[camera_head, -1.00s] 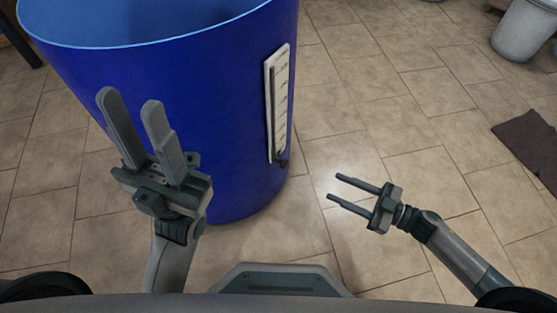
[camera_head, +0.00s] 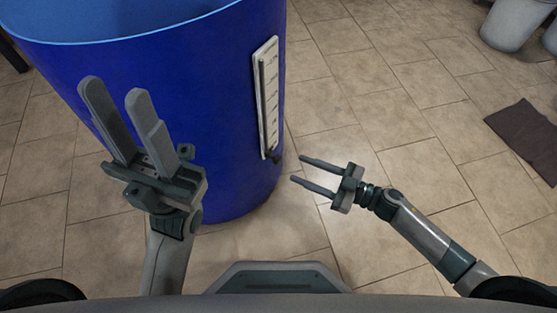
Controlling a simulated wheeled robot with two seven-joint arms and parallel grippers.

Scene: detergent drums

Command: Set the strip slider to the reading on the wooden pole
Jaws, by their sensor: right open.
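A white scale strip (camera_head: 271,92) with dark marks runs up the right side of a large blue drum (camera_head: 190,100). A small dark slider (camera_head: 274,156) sits at the strip's lower end. My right gripper (camera_head: 297,170) is open and empty, with its fingers pointing left toward the slider, just right of it and apart from it. My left gripper (camera_head: 114,94) is open and empty, with its fingers pointing up in front of the drum's left part. The wooden pole does not show. The strip's figures are too small to read.
The floor (camera_head: 400,120) is beige tile, mostly clear to the right of the drum. A dark mat (camera_head: 527,135) lies at the right edge. A pale bucket (camera_head: 512,25) stands at the top right.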

